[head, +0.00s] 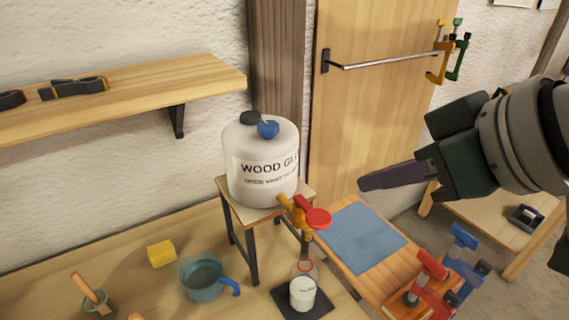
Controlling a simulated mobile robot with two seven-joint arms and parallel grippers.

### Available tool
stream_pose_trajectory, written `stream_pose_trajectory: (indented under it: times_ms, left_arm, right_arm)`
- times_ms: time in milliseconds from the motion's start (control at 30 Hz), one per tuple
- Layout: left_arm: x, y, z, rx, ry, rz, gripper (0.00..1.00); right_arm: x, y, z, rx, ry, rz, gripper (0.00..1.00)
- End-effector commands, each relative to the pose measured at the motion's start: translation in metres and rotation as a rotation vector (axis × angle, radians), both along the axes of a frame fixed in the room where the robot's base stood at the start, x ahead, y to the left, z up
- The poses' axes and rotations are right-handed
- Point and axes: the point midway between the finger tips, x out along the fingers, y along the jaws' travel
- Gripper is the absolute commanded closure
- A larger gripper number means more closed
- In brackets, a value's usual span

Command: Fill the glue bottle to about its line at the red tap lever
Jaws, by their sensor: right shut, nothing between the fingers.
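The glue bottle (302,293) stands upright on a dark square mat (321,304) below the tap. It is clear, with white glue in its lower part and a red line around it higher up; the glue's top looks below that line. The red tap lever (318,219) is on the yellow tap (295,211) of the large white wood glue container (262,185). I cannot tell whether glue is running. My right gripper (364,182) is shut and empty, to the right of the lever and apart from it. My left gripper is not in view.
The container stands on a small stool (224,186). A blue-grey mug (203,279), a yellow block (161,253) and a pot with a brush (97,302) are at left. Red and blue clamps (432,265) stand at right, near a blue sheet (360,237).

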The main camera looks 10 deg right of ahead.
Motion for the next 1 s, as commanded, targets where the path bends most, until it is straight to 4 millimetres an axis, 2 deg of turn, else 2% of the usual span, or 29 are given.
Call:
stream_pose_trajectory:
  times_ms: [200, 367, 833, 1000]
  left_arm:
    - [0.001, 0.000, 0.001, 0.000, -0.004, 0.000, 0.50]
    - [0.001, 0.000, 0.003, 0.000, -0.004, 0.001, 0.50]
    - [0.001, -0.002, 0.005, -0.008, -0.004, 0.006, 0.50]
    - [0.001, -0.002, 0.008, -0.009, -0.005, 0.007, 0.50]
  right_arm:
    - [0.001, 0.001, -0.001, 0.000, 0.001, -0.001, 1.00]
    - [0.010, 0.004, -0.010, 0.003, 0.003, -0.001, 1.00]
    - [0.063, 0.023, -0.067, 0.002, 0.003, -0.001, 1.00]
    - [0.065, 0.024, -0.092, -0.001, 0.006, -0.001, 1.00]
